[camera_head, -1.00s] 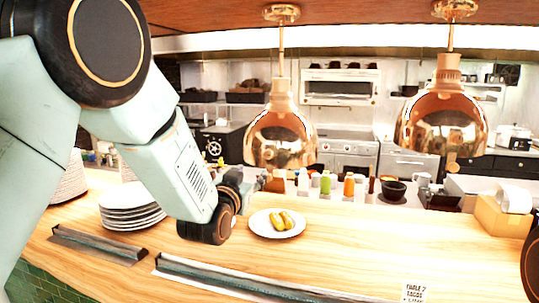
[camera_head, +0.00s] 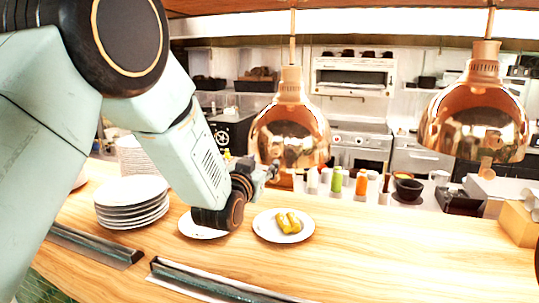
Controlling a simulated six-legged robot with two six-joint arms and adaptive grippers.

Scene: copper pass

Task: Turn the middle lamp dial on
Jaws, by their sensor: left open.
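Two copper dome lamps hang over the counter: one near the centre (camera_head: 290,125) and one at the right (camera_head: 475,120). A small copper knob (camera_head: 487,167) shows below the right lamp's rim. On the central lamp, any dial is hidden or too small to tell. No third lamp is visible; my left arm covers the view's left side, so I cannot tell which is the middle one. My left gripper (camera_head: 270,172) is open and small in view, overlapping the central lamp's lower left rim. I cannot tell whether it touches. My right gripper is not in view.
A plate with green and yellow food (camera_head: 284,226) stands on the wooden counter (camera_head: 400,260) below the left gripper. Stacked plates (camera_head: 132,203) stand to the left. Bottles (camera_head: 337,180) and a dark bowl (camera_head: 408,188) stand behind. The counter's front right is clear.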

